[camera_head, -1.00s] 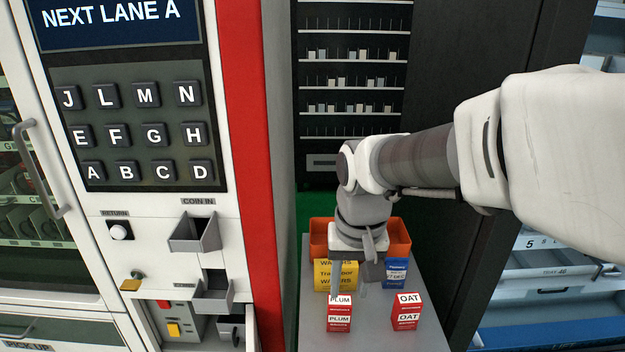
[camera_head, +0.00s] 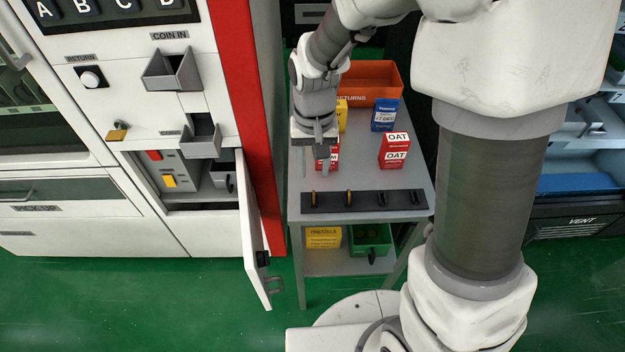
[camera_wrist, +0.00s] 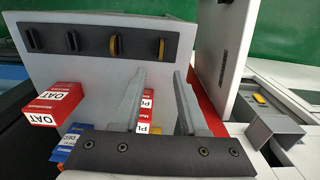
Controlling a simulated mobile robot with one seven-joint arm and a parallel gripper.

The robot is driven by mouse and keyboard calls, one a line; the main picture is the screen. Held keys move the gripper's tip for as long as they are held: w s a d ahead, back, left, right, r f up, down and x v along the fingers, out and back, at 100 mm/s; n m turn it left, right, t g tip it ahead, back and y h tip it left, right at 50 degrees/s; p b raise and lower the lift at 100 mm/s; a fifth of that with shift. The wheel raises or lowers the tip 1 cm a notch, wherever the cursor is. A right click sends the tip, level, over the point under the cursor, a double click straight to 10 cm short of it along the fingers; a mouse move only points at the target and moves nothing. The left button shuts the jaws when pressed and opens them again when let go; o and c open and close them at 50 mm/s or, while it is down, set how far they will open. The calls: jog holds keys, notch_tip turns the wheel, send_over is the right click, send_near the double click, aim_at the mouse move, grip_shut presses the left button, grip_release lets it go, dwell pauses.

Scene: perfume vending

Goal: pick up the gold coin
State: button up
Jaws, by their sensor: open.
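Two gold coins stand on edge in a dark slotted rack (camera_head: 365,201) along the table's front edge. The left gold coin (camera_head: 313,198) and the other gold coin (camera_head: 348,198) fill its left slots; two dark pieces are in the right slots. In the wrist view the gold coins (camera_wrist: 162,48) (camera_wrist: 115,45) show beyond the fingertips. My gripper (camera_head: 314,172) is open and empty, pointing down above the table's left side, behind the rack and apart from the coins. The wrist view shows its spread fingers (camera_wrist: 157,76).
A red PLUM box (camera_head: 334,154) is partly hidden behind my gripper. A red OAT box (camera_head: 394,151), a blue box (camera_head: 384,115) and an orange bin (camera_head: 370,78) stand behind. The machine's small door (camera_head: 252,225) hangs open left of the table.

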aim_at(314, 193)
jog(key=shift+s+f+b, duration=0.2)
jog(key=shift+s+f, duration=0.05)
jog(key=shift+f, duration=0.75)
jog(key=shift+s+f+b, duration=0.25)
jog(key=shift+f, duration=0.7)
jog(key=shift+s+f+b, duration=0.2)
jog(key=shift+s+f, duration=0.05)
jog(key=shift+f, duration=0.75)
jog(key=shift+c, duration=0.3)
grip_shut()
